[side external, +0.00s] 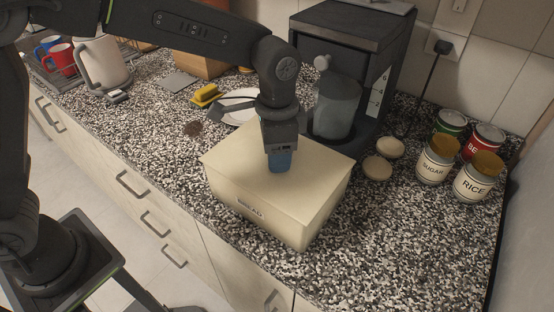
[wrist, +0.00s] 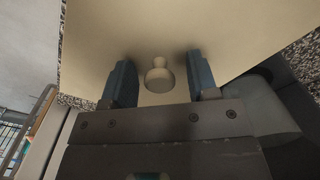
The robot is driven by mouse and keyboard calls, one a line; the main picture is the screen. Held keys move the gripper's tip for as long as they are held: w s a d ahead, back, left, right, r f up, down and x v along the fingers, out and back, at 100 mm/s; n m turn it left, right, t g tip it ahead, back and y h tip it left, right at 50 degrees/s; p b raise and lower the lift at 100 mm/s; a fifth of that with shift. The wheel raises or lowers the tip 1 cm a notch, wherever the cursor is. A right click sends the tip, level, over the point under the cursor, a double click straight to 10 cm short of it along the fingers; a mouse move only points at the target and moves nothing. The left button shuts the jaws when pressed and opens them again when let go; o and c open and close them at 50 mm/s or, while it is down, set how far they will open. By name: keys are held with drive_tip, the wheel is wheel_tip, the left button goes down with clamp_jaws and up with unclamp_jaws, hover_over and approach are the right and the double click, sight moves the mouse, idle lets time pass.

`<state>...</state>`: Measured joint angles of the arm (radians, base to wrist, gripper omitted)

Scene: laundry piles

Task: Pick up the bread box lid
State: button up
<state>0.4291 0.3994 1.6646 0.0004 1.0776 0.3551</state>
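The cream bread box (side external: 285,213), marked "BREAD" on its front, stands on the speckled counter. Its flat cream lid (side external: 228,155) is on top of the box; the lid also fills most of the wrist view (wrist: 215,28). My gripper (side external: 280,165) points down over the middle of the lid. In the wrist view my gripper (wrist: 160,82) has its two blue fingers apart. The round cream lid knob (wrist: 160,76) lies between the fingers, with a gap on each side. The side view hides the knob behind the gripper.
A coffee machine with a glass jug (side external: 336,106) stands right behind the box. Two small round bread-coloured items (side external: 378,168) lie to its right. Sugar (side external: 437,160) and rice (side external: 478,177) jars stand further right. A plate (side external: 237,105) and sponge (side external: 206,94) lie behind. The counter's front right is clear.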

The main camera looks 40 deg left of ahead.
clamp_jaws()
drive_tip(key=shift+r, duration=0.1)
idle(0.3)
